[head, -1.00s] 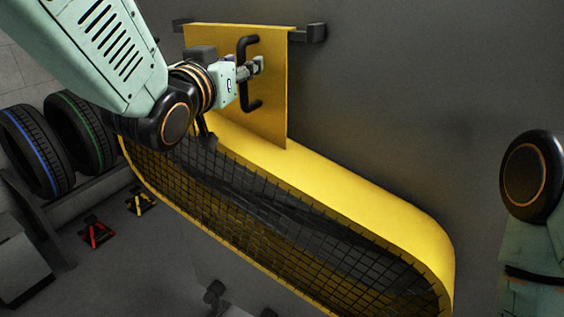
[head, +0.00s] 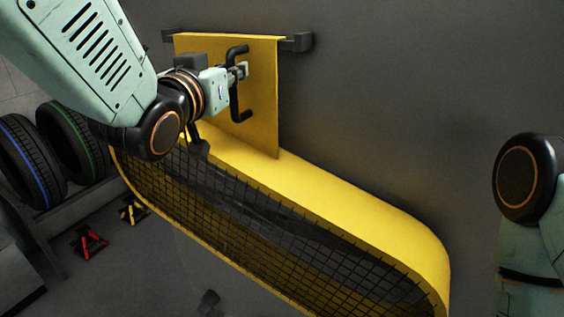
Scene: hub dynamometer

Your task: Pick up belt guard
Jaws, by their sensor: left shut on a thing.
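The belt guard (head: 340,196) is a long yellow shell with rounded ends and a black mesh face. It lies slanted across the middle of the head view, beside the grey wall. A flat yellow plate (head: 262,120) rises from its upper edge and carries a black D-shaped handle (head: 235,90). My left gripper (head: 240,74) is shut on the handle. My left arm hides part of the plate and the guard's left end. My right gripper is out of view; only part of my right arm shows at the right edge.
Dark brackets (head: 298,41) stick out at the plate's top corners. Tyres with blue and green stripes (head: 70,142) stand at the left. A red stand (head: 89,241) and a yellow stand (head: 132,210) are on the floor. The wall to the right is bare.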

